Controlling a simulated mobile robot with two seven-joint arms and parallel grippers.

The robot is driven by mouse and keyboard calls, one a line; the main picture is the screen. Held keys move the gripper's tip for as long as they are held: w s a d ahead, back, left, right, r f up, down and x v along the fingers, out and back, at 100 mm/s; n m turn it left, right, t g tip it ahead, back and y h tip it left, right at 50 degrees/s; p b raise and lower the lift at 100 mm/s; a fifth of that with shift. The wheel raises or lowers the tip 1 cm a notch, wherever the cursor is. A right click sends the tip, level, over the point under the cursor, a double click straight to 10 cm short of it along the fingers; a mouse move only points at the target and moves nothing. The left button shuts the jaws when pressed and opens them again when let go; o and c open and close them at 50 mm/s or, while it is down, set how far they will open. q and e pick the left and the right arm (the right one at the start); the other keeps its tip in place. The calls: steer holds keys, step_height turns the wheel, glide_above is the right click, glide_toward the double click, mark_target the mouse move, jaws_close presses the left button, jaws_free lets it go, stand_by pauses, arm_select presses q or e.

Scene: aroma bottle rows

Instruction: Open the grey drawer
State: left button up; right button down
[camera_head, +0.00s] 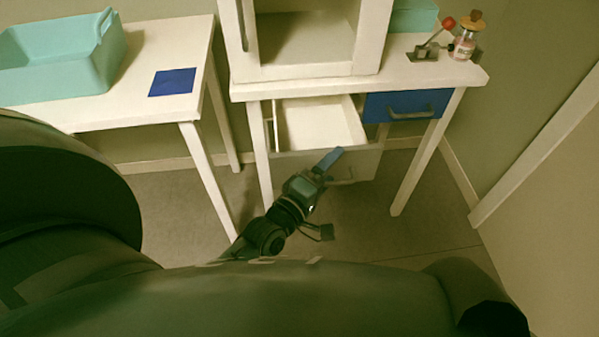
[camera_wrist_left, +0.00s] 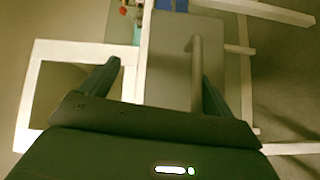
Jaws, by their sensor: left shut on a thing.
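The grey drawer (camera_head: 300,160) under the white cabinet's table is pulled out, and its empty pale inside (camera_head: 315,125) shows from above. Its grey front (camera_wrist_left: 168,65) fills the middle of the left wrist view, with the bar handle (camera_wrist_left: 197,70) running lengthwise between the fingers. My left gripper (camera_head: 326,165) is at the front of the drawer, shut on the handle. The fingers (camera_wrist_left: 155,82) look well apart in the wrist view, and the exact contact is hard to see. My right gripper is in neither view.
A blue drawer (camera_head: 408,104) beside it is closed. A white cabinet (camera_head: 305,45) and a jar (camera_head: 464,42) stand on the table. A side table (camera_head: 150,100) with a teal basket (camera_head: 60,65) is at left. The floor in front is clear.

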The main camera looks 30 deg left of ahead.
arm_select(q)
steer(key=shift+t, duration=0.3)
steer(key=shift+s+a+r+p, duration=0.15)
steer(key=shift+s+a, duration=0.1)
steer(key=shift+s, duration=0.5)
steer(key=shift+s+a+r+p, duration=0.2)
steer(key=shift+s+a, duration=0.1)
steer(key=shift+s, duration=0.4)
steer(key=shift+s+a+r+p, duration=0.15)
steer(key=shift+s+a, duration=0.1)
steer(key=shift+s, duration=0.5)
steer(key=shift+c, duration=1.1)
steer(key=shift+s+a+f, duration=0.15)
steer(key=shift+s+f, duration=0.1)
steer(key=shift+s, duration=0.6)
steer(key=shift+p+v, duration=0.35)
steer(key=shift+v, duration=0.9)
steer(key=shift+c, duration=0.9)
steer(key=shift+s+f, duration=0.1)
steer(key=shift+s, duration=0.65)
steer(key=c, duration=0.4)
steer(key=shift+f+v, duration=0.2)
steer(key=shift+v, duration=0.75)
steer(key=shift+f+v, duration=0.25)
steer(key=shift+v, duration=0.7)
steer(key=shift+p, duration=0.3)
steer(key=shift+f, duration=0.1)
